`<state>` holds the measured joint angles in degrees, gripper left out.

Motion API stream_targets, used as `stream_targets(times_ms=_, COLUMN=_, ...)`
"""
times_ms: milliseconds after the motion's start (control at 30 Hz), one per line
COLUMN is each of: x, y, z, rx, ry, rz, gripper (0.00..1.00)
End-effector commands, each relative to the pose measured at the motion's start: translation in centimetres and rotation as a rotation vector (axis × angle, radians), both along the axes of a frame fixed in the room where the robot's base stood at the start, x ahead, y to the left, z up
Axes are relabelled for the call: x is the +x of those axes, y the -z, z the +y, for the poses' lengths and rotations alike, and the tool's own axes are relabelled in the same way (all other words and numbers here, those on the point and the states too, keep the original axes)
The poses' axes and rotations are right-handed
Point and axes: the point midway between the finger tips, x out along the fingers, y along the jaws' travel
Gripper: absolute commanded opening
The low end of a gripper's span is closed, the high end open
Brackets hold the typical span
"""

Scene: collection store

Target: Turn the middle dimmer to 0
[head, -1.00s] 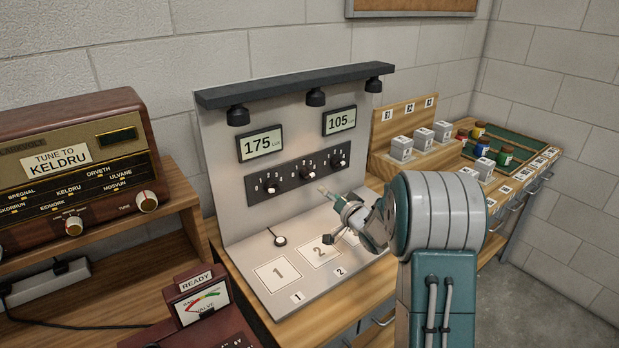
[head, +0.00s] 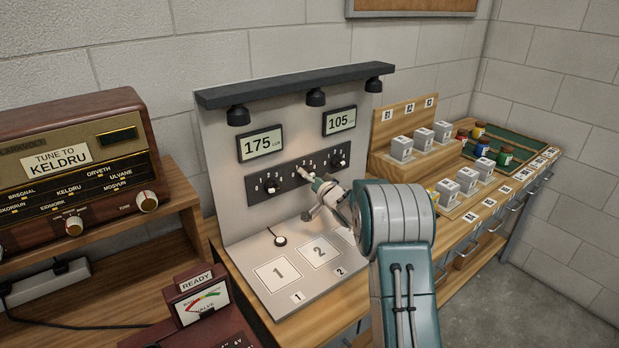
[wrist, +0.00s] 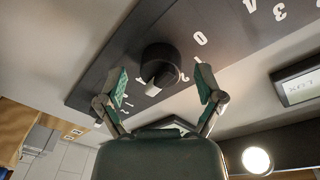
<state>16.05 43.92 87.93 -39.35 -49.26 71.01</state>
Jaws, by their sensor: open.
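The middle dimmer is a round black knob with a pale pointer, on the dark dimmer strip (head: 250,188) of the grey light panel. In the head view my gripper (head: 312,178) is at this knob and mostly covers it. In the wrist view the middle dimmer (wrist: 160,62) sits between my two open fingers (wrist: 162,78), with a gap visible on each side. Some scale marks are hidden by the fingers.
The left dimmer (head: 272,186) and right dimmer (head: 338,160) flank it closely. Displays above read 175 lux (head: 262,143) and 105 (head: 340,120). Lamps (head: 316,98) hang from the top bar. A radio (head: 75,165) stands left; grey cubes (head: 402,148) stand right.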

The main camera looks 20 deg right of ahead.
Motion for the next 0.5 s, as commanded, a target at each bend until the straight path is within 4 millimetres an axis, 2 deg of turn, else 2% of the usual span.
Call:
stream_targets(times_ms=167, x=0.01, y=0.02, z=0.01, rx=0.0, ry=0.0, rz=0.0, gripper=0.86)
stream_targets(times_ms=200, x=0.01, y=0.03, z=0.0, rx=0.0, ry=0.0, rz=0.0, gripper=0.77)
stream_targets(times_ms=367, x=0.0, y=0.03, z=-0.01, rx=0.0, ry=0.001, rz=0.001, gripper=0.06)
stream_targets(times_ms=500, x=0.05, y=0.07, z=-0.02, rx=0.0, ry=0.001, rz=0.001, gripper=0.04)
